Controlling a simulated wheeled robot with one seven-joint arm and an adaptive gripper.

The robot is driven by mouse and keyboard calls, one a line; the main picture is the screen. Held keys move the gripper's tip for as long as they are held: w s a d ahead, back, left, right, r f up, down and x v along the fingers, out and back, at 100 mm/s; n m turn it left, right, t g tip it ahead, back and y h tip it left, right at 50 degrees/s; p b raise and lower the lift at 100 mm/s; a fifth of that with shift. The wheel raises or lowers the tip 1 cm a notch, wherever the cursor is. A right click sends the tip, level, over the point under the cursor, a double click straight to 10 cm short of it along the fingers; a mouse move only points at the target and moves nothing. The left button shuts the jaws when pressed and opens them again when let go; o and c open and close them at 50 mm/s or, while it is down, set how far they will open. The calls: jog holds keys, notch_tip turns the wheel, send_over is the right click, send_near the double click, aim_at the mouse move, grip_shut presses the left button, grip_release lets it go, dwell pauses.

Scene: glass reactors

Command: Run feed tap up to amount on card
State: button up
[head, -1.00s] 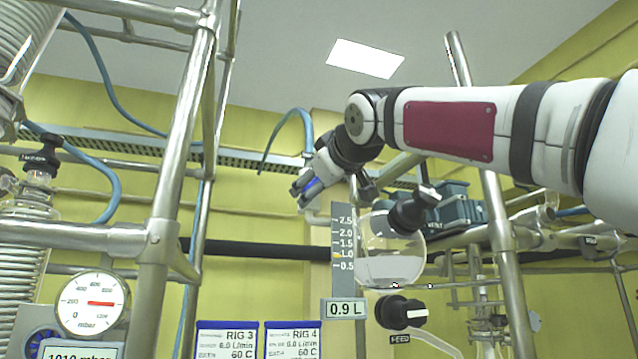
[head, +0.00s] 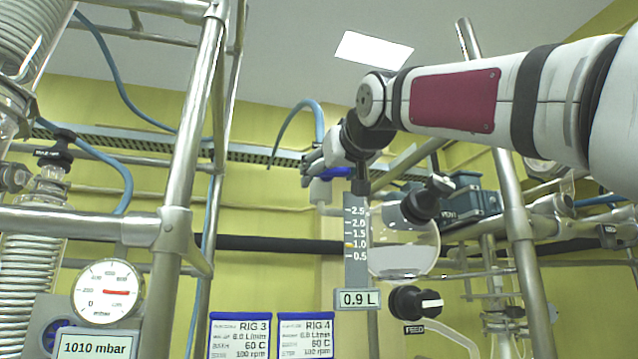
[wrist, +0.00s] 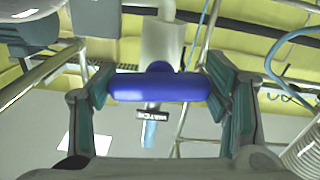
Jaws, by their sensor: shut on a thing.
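My gripper (wrist: 160,90) is shut on the blue tap handle (wrist: 160,82), one finger at each end of the bar. In the head view the blue handle (head: 337,173) lies level between the fingers. Right of the tap, a round glass vessel (head: 402,258) holds clear liquid. The scale (head: 356,225) beside it runs from 0.5 to 2.5, with a yellow mark near 1.0. The readout (head: 357,299) says 0.9 L. Below is a black knob (head: 415,303) labelled FEED, its white line level.
Cards for RIG 3 (head: 240,336) and RIG 4 (head: 305,336) stand at the bottom; their small print is partly legible. A dial gauge (head: 107,291) and a 1010 mbar display (head: 94,345) are at left. Steel frame posts (head: 190,130) stand on both sides.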

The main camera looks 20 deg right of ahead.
jog(key=shift+m, duration=0.6)
jog(key=o, duration=1.2)
jog(key=shift+c, duration=0.2)
jog(key=s, duration=1.2)
